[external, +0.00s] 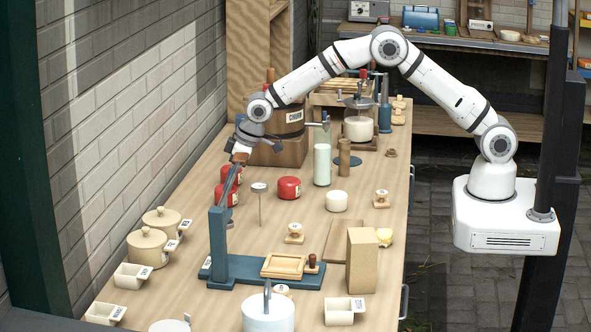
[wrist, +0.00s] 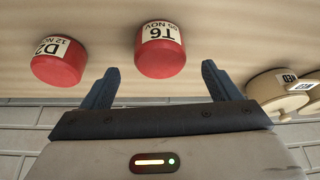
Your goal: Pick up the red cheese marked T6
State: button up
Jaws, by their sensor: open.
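The red cheese marked T6 (wrist: 160,58) is a short round block with a white label, upside down in the wrist view. It sits between the lines of my two open fingers (wrist: 158,68), just beyond the tips; I cannot tell how far. A second red cheese marked D2 (wrist: 58,62) lies to its left. In the external view my gripper (external: 238,156) hangs over the wall side of the table, above two red cheeses.
Another red cheese (external: 289,187) stands to the right, beside a thin stand (external: 259,203). The blue press (external: 219,245) rises in front. Lidded pots (external: 148,247) stand near the brick wall (external: 135,100), which runs close along the left.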

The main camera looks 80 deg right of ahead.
jog(key=shift+p+x, duration=0.9)
jog(key=shift+x, duration=1.85)
jog(key=shift+s, duration=0.1)
jog(key=shift+c, duration=0.3)
jog(key=c, duration=1.1)
